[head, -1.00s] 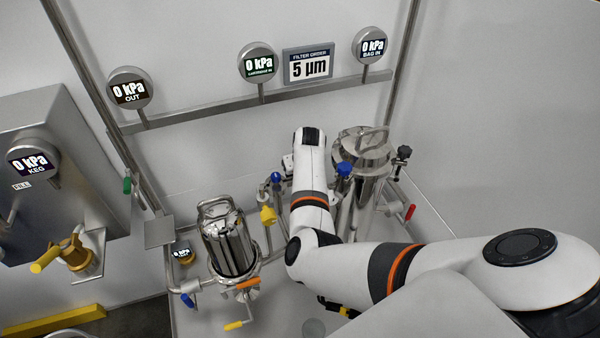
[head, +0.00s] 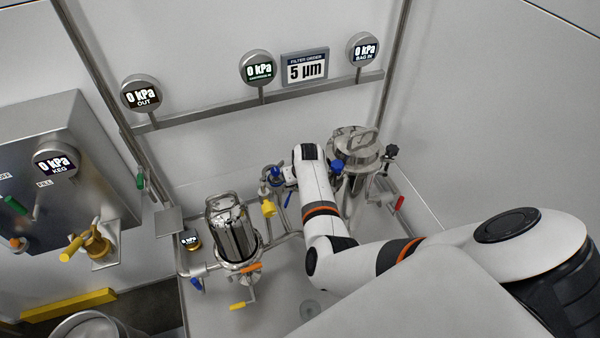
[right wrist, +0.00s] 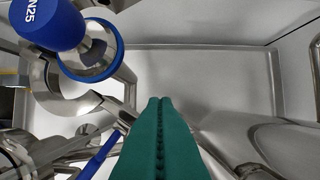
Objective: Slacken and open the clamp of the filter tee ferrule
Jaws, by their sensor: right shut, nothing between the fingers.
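My right gripper (right wrist: 160,101) shows in the right wrist view as two green fingers pressed together with nothing between them. A blue knob (right wrist: 47,22) marked "N25" is up and left of the fingertips. Below it are a blue ring (right wrist: 92,72) and a curved steel collar (right wrist: 62,98), apart from the fingers in the picture. I cannot tell which steel part is the ferrule clamp, or whether it is open. A blue bar (right wrist: 101,156) lies left of the fingers. In the head view a blue knob (head: 275,172) stands beside my right wrist; the fingers are hidden there.
A steel filter vessel (head: 232,232) with a yellow handle stands left of my arm. A lidded steel vessel (head: 355,146) stands behind it, with a red-handled valve (head: 399,203) to the right. Gauges on a wall rail (head: 205,112) read 0 kPa. Bare deck shows right of the fingers.

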